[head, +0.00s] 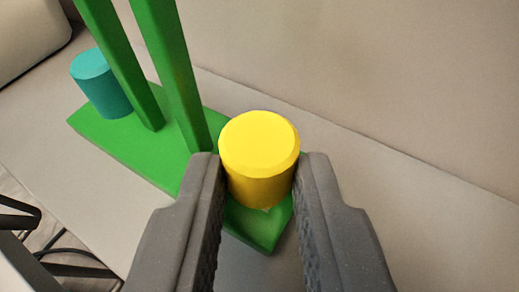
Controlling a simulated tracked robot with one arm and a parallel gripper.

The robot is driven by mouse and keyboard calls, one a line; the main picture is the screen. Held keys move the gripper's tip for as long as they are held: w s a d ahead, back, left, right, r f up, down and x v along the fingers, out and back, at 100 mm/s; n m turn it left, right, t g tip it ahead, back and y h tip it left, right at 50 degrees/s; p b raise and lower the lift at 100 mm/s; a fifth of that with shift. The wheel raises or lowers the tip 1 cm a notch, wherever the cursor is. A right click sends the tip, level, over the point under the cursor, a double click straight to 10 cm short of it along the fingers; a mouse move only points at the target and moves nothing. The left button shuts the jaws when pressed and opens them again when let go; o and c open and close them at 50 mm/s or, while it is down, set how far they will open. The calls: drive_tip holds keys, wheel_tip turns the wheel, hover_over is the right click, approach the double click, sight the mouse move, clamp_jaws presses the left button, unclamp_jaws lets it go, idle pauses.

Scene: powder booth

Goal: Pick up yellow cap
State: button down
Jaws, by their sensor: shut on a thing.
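The yellow cap (259,146) is a short cylinder with a bevelled top edge, in the middle of the head view. My gripper (260,178) is shut on it, with one dark grey finger against its left side and one against its right. The cap is upright over the near right end of a green base (150,149). Its lower edge is partly hidden, and I cannot tell whether it touches the base.
Two green posts (176,75) rise from the base just left of the cap. A teal cylinder (101,84) stands at the base's far left end. The pale surface (400,200) to the right is clear. Dark cables and a frame show at lower left.

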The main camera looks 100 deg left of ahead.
wheel_tip(320, 180, up, 4)
drive_tip(key=shift+f+p, duration=0.25)
drive_tip(key=shift+p, duration=0.25)
drive_tip(key=s+d, duration=0.3)
drive_tip(key=s, duration=0.4)
drive_tip(key=s+d+r, duration=0.1)
drive_tip(key=s+d, duration=0.3)
drive_tip(key=s, duration=0.3)
drive_tip(key=shift+s+r+p, duration=0.2)
drive_tip(key=shift+r+p, duration=0.05)
drive_tip(key=shift+p, duration=0.1)
drive_tip(key=shift+w, duration=0.1)
